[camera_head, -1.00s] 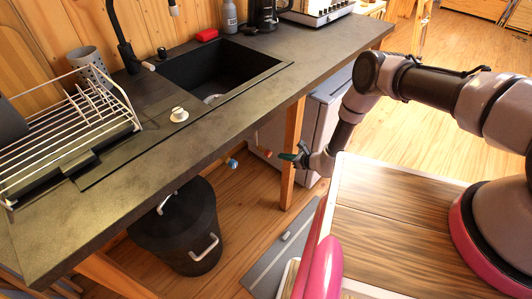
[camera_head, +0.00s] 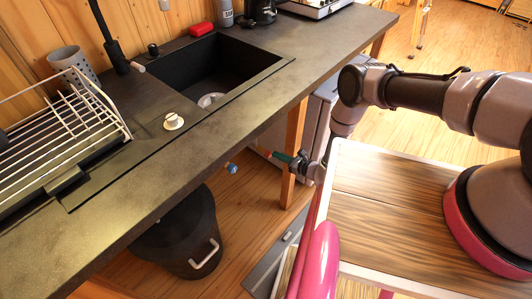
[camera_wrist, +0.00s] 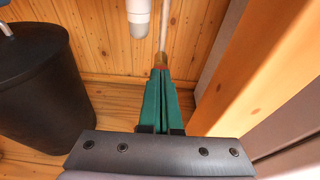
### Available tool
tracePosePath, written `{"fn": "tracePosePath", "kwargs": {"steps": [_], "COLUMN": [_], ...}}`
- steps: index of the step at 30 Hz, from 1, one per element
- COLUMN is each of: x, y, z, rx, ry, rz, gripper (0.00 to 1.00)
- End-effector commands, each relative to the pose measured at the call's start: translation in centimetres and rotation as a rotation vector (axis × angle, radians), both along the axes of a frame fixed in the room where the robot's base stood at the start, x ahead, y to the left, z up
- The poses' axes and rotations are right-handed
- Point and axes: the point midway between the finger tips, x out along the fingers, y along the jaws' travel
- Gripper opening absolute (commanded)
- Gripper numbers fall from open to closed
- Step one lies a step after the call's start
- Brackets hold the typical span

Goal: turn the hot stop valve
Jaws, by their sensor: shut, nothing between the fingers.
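My gripper (camera_head: 280,156), with green fingers, is shut and empty below the counter's front edge, left of the wooden leg. In the wrist view its shut fingertips (camera_wrist: 161,72) point at a small brass-coloured fitting (camera_wrist: 160,59) at the foot of a thin pale pipe. I cannot tell whether they touch it. The hot stop valve is mostly hidden; only a small reddish bit (camera_head: 264,152) shows just past the fingertips in the head view. A blue-ended valve (camera_head: 231,168) sits to the left of my gripper under the counter.
The dark counter (camera_head: 150,205) with its sink (camera_head: 205,75) lies above and left. A black bin (camera_head: 180,235) stands below it; it also shows in the wrist view (camera_wrist: 40,90). A wooden leg (camera_head: 294,135) is close on the right. A white cylinder (camera_wrist: 138,18) hangs near the pipe.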

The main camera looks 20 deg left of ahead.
Motion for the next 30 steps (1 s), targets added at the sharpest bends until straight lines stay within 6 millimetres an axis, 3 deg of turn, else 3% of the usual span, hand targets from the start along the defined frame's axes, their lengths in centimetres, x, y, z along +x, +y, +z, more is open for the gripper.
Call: {"fn": "tracePosePath", "kwargs": {"steps": [9, 30], "x": [1.0, 1.1], "y": [2.1, 2.3], "z": [-0.1, -0.3], "rx": [0.0, 0.0], "ry": [0.0, 0.002], "rz": [-0.003, -0.002], "gripper": [0.0, 0.0]}}
